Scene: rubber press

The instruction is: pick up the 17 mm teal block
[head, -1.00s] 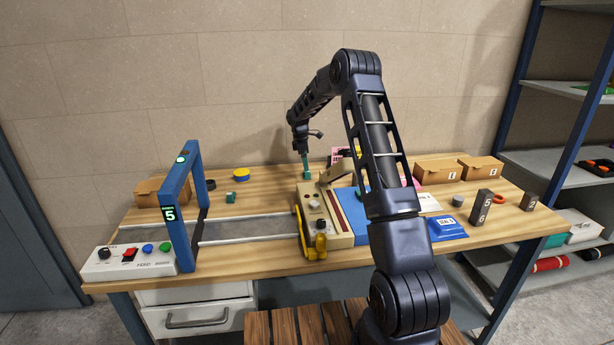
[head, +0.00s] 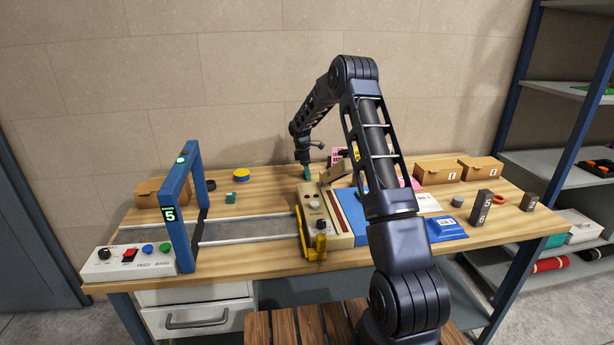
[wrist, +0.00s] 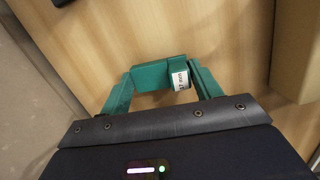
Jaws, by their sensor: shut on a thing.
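My gripper (wrist: 166,76) has teal fingers and is shut on a small teal block (wrist: 177,70) with a white label. The label's print is too small to read surely. In the wrist view the block sits between the fingertips, against the right finger, over bare wood. In the head view my gripper (head: 307,172) points down at the back of the bench, behind the beige press (head: 328,225). The block is too small to make out there, and I cannot tell whether it touches the bench. Another teal block (head: 231,197) lies on the bench to the left.
A blue gate (head: 187,205) stands over a grey track (head: 250,228) at the left. Cardboard boxes (head: 437,171) and dark blocks (head: 481,206) stand at the right. The wood left of my gripper is mostly clear.

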